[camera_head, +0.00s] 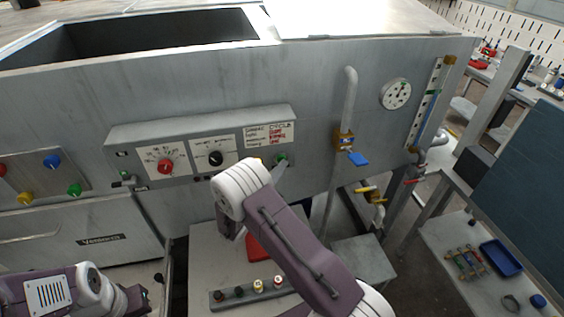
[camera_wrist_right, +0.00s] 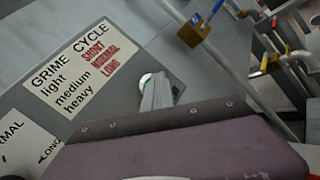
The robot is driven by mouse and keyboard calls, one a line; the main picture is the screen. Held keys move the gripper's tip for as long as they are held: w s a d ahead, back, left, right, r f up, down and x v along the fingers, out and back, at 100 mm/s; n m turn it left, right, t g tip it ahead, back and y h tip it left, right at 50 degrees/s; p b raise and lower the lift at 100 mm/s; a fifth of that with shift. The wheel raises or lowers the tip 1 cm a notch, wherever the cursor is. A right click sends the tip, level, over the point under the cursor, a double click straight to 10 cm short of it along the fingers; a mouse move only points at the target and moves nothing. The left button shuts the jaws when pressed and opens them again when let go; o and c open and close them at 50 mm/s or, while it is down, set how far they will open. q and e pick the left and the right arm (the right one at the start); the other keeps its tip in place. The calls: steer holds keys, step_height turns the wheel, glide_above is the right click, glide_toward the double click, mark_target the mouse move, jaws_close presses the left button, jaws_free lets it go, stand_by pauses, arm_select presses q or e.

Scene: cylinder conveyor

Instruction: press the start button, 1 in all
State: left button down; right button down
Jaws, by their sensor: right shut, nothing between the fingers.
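A grey control panel (camera_head: 205,145) on the machine front has a red knob, a black knob and a green button (camera_head: 282,157) at its right end. I cannot read a start label on it. My right gripper (camera_head: 281,166) is shut and empty, with its narrow fingertips at the green button; I cannot tell whether they touch it. In the right wrist view, the shut fingers (camera_wrist_right: 156,92) point at a pale round spot beside the grime cycle label (camera_wrist_right: 75,70) and mostly cover it. My left arm is at the lower left; its fingers are not clear.
A second panel (camera_head: 45,175) at the left carries red, blue, yellow and green buttons. A pipe with a blue-handled valve (camera_head: 357,158) and a dial (camera_head: 396,93) are right of my right gripper. Below are a red object (camera_head: 257,247) and a rack of small bottles (camera_head: 226,300).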

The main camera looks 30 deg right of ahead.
steer(key=shift+s, duration=0.15)
steer(key=shift+s+a, duration=0.2)
steer(key=shift+s, duration=0.55)
steer(key=s, duration=0.2)
steer(key=s+a, duration=0.1)
steer(key=s, duration=0.1)
steer(key=shift+s, duration=0.4)
stand_by(0.5)
